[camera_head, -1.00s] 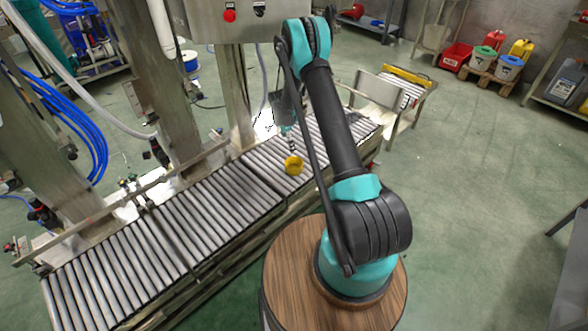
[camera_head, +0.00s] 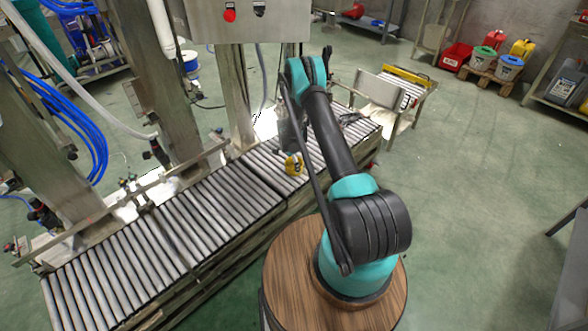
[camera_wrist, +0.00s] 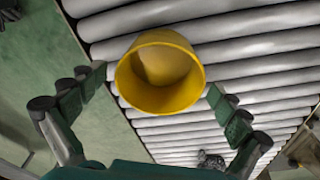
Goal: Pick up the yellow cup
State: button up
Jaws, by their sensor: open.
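The yellow cup (camera_head: 293,165) stands on the roller conveyor (camera_head: 215,210), under the end of my arm, in the head view. In the wrist view the yellow cup (camera_wrist: 160,72) shows its open rim and its inside. My gripper (camera_wrist: 156,88) is open, with one finger on each side of the cup. A gap shows between the cup and the left finger; the right fingertip is close to the cup's edge, and I cannot tell if it touches. In the head view my gripper (camera_head: 294,158) is at the cup and partly covers it.
Metal posts and a control box (camera_head: 250,18) stand behind the conveyor. A side rail (camera_head: 130,195) runs along its far edge. A small dark object (camera_wrist: 211,160) lies on the rollers in the wrist view. The rollers left of the cup are clear.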

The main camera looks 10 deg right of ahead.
jog(key=shift+d+f, duration=0.1)
jog(key=shift+f, duration=0.6)
jog(key=shift+c, duration=0.5)
jog(key=c, duration=1.2)
jog(key=shift+r, duration=0.15)
